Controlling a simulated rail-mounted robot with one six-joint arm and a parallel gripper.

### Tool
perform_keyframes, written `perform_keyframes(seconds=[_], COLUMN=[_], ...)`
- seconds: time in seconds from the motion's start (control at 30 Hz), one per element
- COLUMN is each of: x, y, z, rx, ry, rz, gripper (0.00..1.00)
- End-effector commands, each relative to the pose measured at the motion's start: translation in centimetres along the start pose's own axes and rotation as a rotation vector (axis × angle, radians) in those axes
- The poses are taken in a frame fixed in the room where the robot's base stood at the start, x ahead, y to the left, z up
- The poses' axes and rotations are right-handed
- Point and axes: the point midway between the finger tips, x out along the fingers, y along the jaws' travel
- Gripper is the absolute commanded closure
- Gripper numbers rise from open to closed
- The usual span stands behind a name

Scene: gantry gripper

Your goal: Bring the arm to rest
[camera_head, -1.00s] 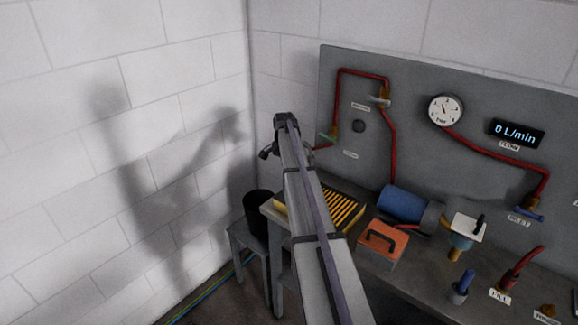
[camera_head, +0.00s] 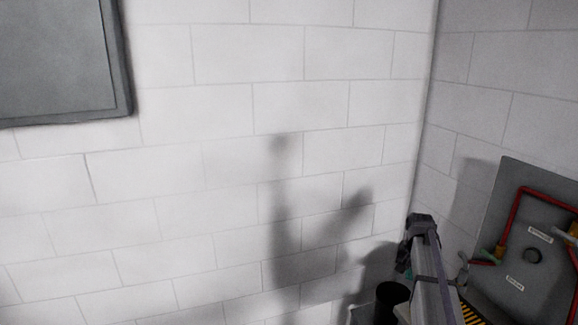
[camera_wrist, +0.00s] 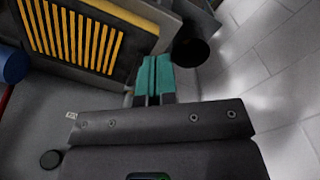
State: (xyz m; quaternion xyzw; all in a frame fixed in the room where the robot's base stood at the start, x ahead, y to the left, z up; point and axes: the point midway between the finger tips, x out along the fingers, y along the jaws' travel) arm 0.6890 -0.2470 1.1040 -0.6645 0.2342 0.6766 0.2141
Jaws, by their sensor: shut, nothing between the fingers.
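My gripper (camera_wrist: 153,65) shows in the wrist view with its two teal fingers side by side and touching. It is shut and holds nothing. In the head view my arm reaches up from the lower right, and the gripper end is mostly hidden behind the wrist.
In the wrist view a black bin (camera_wrist: 190,48) is right of the fingertips and a yellow-slatted tray (camera_wrist: 98,50) is left. A blue cylinder (camera_wrist: 12,66) is at the left edge. In the head view a grey panel with red pipes (camera_head: 487,232) stands right of my arm.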

Motion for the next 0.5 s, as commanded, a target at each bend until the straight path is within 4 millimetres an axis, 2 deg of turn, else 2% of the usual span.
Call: perform_keyframes(seconds=[0.03, 0.07, 0.1, 0.17, 0.2, 0.23, 0.3, 0.37, 0.4, 0.5], x=[1.3, 1.7, 2.3, 3.1, 3.7, 4.0, 4.8, 5.3, 5.6, 5.8], y=[-0.7, -1.2, -1.9, -2.6, -3.0, -3.2, -3.5, -3.9, -4.3, -5.8], z=[6.6, 9.5, 13.4, 19.1, 22.5, 24.9, 29.3, 31.9, 32.9, 33.4], rx=[-0.106, -0.173, -0.26, -0.379, -0.445, -0.487, -0.554, -0.591, -0.614, -0.648], ry=[0.003, 0.005, 0.007, 0.011, 0.013, 0.015, 0.016, 0.017, 0.017, 0.018], rz=[-0.006, -0.009, -0.014, -0.02, -0.023, -0.025, -0.028, -0.03, -0.029, -0.029], gripper=[1.0, 1.0, 1.0, 1.0, 1.0, 1.0, 1.0, 1.0, 1.0, 1.0])
